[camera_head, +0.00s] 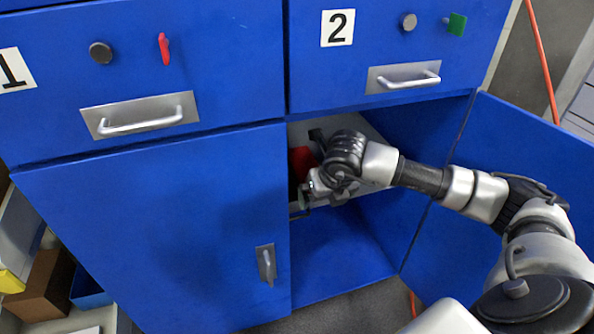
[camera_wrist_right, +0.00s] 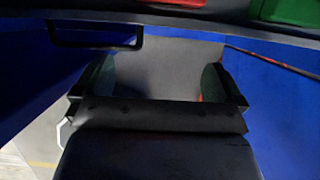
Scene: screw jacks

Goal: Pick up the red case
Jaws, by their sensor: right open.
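The red case (camera_head: 301,162) shows only in part inside the open cupboard, at the left of its opening. My right arm and wrist hide the rest of it. In the right wrist view a red surface (camera_wrist_right: 185,3) shows at the top edge, cut off by the frame; I cannot tell for sure that it is the case. My right gripper (camera_wrist_right: 160,85) is open, with its two fingers apart and a grey surface between them. In the head view the right gripper is inside the cupboard, near the red case, mostly hidden by the wrist. My left gripper is not in view.
The blue cabinet has a closed left door (camera_head: 150,230) and an open right door (camera_head: 530,170). Drawers with metal handles (camera_head: 405,77) are above. A grey shelf (camera_head: 365,130) is inside. In the wrist view a green surface (camera_wrist_right: 290,11) and a black loop (camera_wrist_right: 95,46) show.

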